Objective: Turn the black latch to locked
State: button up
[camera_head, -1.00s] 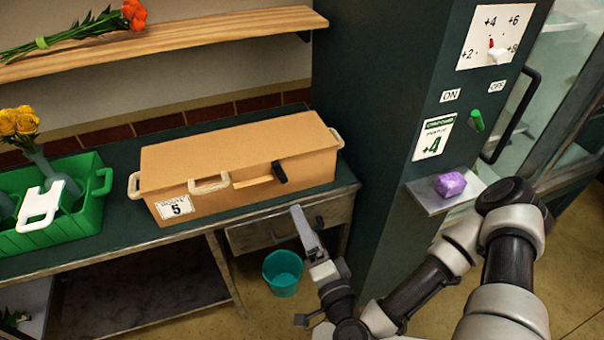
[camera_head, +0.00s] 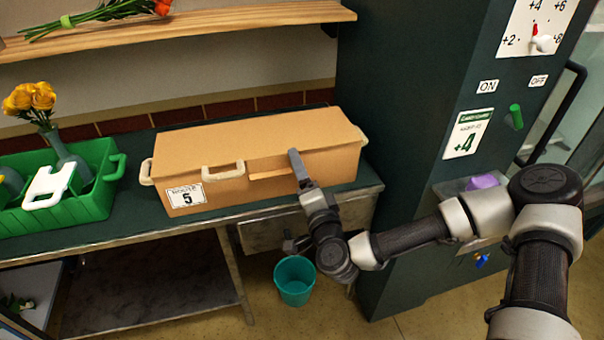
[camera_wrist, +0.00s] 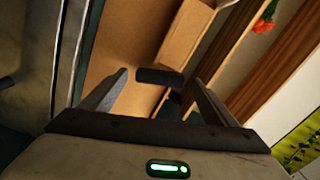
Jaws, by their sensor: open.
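The tan box (camera_head: 225,190) with a "5" label stands on the dark green counter. The black latch (camera_wrist: 160,76) shows in the wrist view as a short dark bar on the box front, between my fingertips and just beyond them. In the head view my gripper covers the latch. My gripper (camera_wrist: 160,84) is open and empty at the right part of the box front; it also shows in the head view (camera_head: 295,158). I cannot tell whether a finger touches the latch.
A green crate (camera_head: 108,190) with a vase of yellow flowers (camera_head: 32,98) stands left of the box. A green cabinet (camera_head: 400,120) rises at the right. A teal bucket (camera_head: 294,290) is on the floor below. A wooden shelf (camera_head: 240,17) runs above.

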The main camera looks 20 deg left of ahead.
jog(key=shift+w+a, duration=0.1)
jog(key=shift+w, duration=0.1)
jog(key=c, duration=1.1)
jog(key=shift+o, duration=0.2)
